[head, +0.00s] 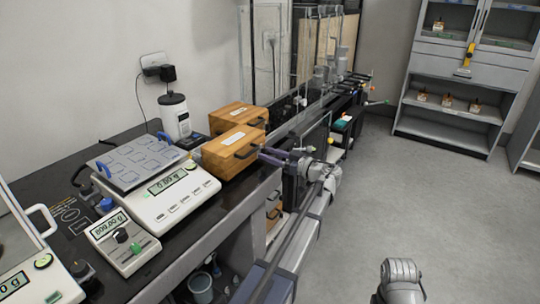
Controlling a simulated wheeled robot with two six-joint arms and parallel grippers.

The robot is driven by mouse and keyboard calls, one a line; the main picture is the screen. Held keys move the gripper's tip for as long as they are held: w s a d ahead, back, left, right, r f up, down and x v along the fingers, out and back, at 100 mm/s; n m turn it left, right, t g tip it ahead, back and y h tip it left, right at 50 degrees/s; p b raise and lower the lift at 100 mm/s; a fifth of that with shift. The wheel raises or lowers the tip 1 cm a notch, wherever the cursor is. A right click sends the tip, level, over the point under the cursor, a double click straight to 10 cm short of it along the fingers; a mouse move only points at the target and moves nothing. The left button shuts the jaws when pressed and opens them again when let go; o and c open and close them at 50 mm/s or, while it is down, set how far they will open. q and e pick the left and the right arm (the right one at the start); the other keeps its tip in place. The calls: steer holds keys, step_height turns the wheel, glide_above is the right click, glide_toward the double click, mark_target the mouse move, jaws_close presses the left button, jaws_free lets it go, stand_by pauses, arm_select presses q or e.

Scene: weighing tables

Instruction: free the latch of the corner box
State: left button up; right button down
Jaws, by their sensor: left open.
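Two wooden boxes stand on the black bench, the rear one (239,116) behind the front one (222,157). I cannot tell for sure which is the corner box. My left gripper (265,155) is open, its purple fingers pointing left at the front box's right side, close to the dark fitting (247,151). I cannot tell whether the fingers touch it, or whether the latch is free.
A large balance (170,209) with a blue-marked tray (137,160) stands left of the boxes. A small meter (122,243) is in front of it. A white canister (174,115) stands by the wall. Glass panels rise behind the boxes.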

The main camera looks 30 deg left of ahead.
arm_select(q)
steer(key=shift+c, duration=0.3)
jaws_close()
stand_by(0.3)
